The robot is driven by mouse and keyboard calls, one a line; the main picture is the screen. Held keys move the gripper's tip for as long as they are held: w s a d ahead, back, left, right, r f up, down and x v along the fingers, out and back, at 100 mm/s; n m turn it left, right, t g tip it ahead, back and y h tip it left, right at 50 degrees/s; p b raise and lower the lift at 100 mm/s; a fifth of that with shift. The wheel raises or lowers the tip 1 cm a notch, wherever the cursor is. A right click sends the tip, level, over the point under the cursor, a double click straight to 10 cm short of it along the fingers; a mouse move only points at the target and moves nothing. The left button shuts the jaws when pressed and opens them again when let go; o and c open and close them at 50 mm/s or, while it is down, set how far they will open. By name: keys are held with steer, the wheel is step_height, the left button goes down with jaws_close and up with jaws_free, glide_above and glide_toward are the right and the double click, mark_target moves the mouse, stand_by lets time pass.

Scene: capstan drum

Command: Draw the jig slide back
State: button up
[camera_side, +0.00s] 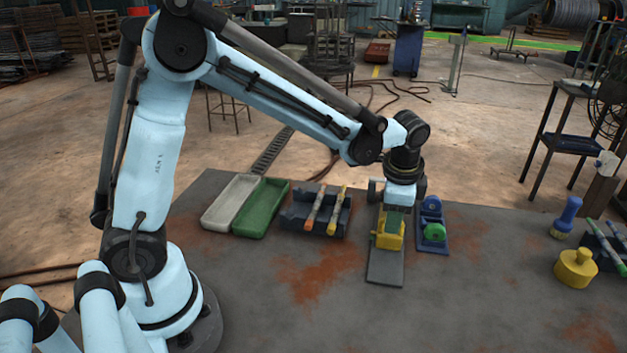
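The jig slide looks to be the yellow block (388,241) on a flat grey plate (385,271), right of the middle of the table. The bare end of the plate extends toward the camera. My gripper (398,212) points down over the yellow block, at its far side. It is at or very near the block, but I cannot tell whether they touch. The fingertips are small and partly merged with the block, so their opening does not show clearly. The far end of the plate is hidden behind my gripper.
A blue fixture with a green round part (435,232) stands close to the right. A dark rack (315,212) with orange and yellow sticks is to the left, beside green (262,208) and white (230,202) trays. A yellow weight-like object (575,268) sits far right. The front table is clear.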

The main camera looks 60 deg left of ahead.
steer(key=shift+c, duration=0.3)
jaws_close()
steer(key=shift+s+d, duration=1.75)
steer(key=shift+d, duration=0.05)
steer(key=shift+o, duration=0.3)
jaws_free()
step_height(320, 180, up, 12)
steer(key=s+d, duration=0.1)
steer(key=shift+s+d, duration=0.3)
steer(key=shift+s, duration=0.05)
